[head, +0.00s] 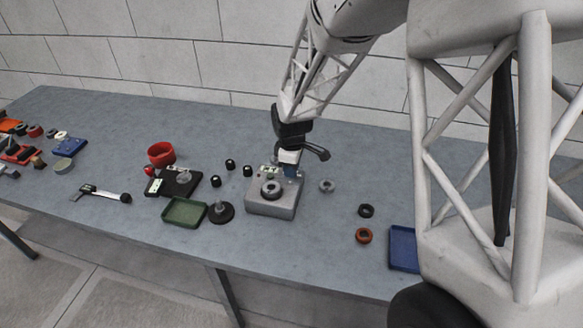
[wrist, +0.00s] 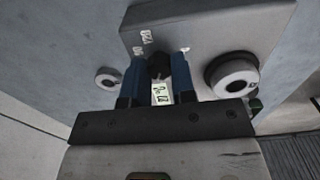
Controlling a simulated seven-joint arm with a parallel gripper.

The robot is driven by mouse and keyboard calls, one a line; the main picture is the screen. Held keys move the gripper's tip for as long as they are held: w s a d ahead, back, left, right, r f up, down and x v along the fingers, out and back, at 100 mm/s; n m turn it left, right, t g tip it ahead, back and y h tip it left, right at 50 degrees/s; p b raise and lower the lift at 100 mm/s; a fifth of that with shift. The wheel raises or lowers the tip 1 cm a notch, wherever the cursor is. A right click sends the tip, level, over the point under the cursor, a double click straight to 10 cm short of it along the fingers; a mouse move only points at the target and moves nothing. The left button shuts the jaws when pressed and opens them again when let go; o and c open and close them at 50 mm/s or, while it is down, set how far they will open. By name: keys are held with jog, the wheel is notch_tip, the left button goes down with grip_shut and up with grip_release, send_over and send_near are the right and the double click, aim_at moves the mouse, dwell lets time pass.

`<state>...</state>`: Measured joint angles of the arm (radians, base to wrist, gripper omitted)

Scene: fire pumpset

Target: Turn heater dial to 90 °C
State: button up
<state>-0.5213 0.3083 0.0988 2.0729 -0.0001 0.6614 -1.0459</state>
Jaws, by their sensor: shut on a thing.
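The heater (head: 270,206) is a grey box near the middle of the table, with a round ring-like fitting on its top. In the wrist view its grey panel (wrist: 205,30) shows a black dial (wrist: 158,64) with printed marks beside it. One mark reads 120; another to its left is partly hidden and unclear. A small lit display (wrist: 160,93) shows digits too blurred to read. My gripper (head: 291,172) is at the heater's back right corner. In the wrist view its blue fingers (wrist: 156,76) are shut on the dial, one on each side. The dial's pointer is not clear.
A green tray (head: 184,213), a black-based part (head: 220,212) and small black knobs (head: 230,165) lie left of the heater. A grey ring (head: 326,186), black ring (head: 366,210), orange ring (head: 364,235) and blue tray (head: 404,250) lie right. The table behind is clear.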

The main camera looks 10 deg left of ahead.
jog(key=shift+m, duration=0.3)
jog(key=m, duration=0.8)
jog(key=shift+m, duration=0.4)
jog(key=m, duration=0.4)
jog(key=shift+m, duration=2.2)
jog(key=o, duration=0.9)
jog(key=shift+r, duration=0.1)
